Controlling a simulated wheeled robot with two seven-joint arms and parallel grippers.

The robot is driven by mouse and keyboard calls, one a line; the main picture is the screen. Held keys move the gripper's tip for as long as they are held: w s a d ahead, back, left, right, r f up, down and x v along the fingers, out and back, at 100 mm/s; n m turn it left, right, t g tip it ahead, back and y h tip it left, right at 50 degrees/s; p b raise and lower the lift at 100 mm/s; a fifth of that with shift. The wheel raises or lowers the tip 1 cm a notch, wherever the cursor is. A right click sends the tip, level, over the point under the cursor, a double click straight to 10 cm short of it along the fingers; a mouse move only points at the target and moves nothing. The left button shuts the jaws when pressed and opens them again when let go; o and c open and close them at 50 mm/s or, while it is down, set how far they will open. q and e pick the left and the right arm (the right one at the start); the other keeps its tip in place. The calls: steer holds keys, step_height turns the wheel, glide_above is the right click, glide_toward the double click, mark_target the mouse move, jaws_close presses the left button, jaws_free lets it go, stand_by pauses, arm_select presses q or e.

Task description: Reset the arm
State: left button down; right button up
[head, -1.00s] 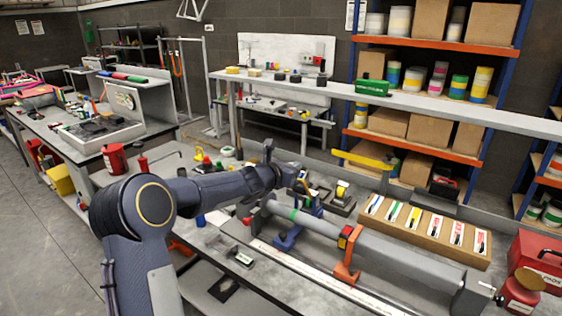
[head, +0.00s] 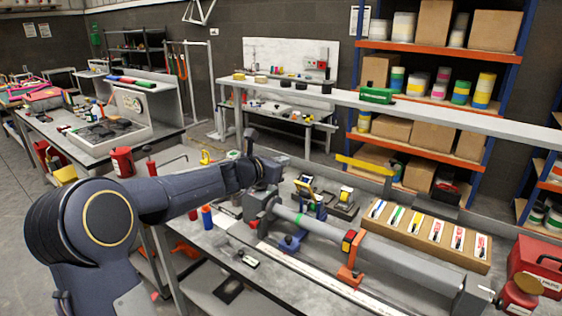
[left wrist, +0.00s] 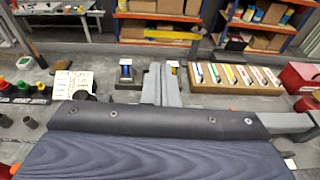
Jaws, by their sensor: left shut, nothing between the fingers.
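My left arm comes in from the left in the head view, raised over the workbench (head: 210,255). My left gripper (head: 279,164) is at its far end, above the back of the bench, and its fingertips are small there. In the left wrist view the two grey fingers of the left gripper (left wrist: 161,84) lie side by side, shut, with nothing seen between them. My right arm and gripper are not in view.
A grey tube (head: 325,230) rests on blue and orange supports, right of my forearm. A cardboard tray of marked tools (head: 425,237) lies at the back right. A red toolbox (head: 540,262) stands far right. A long grey beam (head: 450,116) crosses behind the bench.

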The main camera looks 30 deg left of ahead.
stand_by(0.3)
arm_select(q)
steer(key=s+d+m+g+h, duration=0.4)
steer(key=s+d+m+h, duration=0.1)
steer(key=s+d+m, duration=1.1)
steer(key=s+f+m+g+y, duration=0.1)
steer(key=s+f+m+g, duration=0.1)
steer(key=s+f+m, duration=0.2)
steer(key=s+d+f+m+g+y, duration=0.1)
steer(key=s+f+m, duration=0.4)
steer(key=s, duration=0.5)
steer(key=s+f+m+g, duration=0.3)
steer(key=s+f+m, duration=0.1)
steer(key=s+m, duration=0.4)
steer(key=shift+d+f+y, duration=0.25)
steer(key=shift+d+y, duration=0.1)
steer(key=shift+y, duration=0.05)
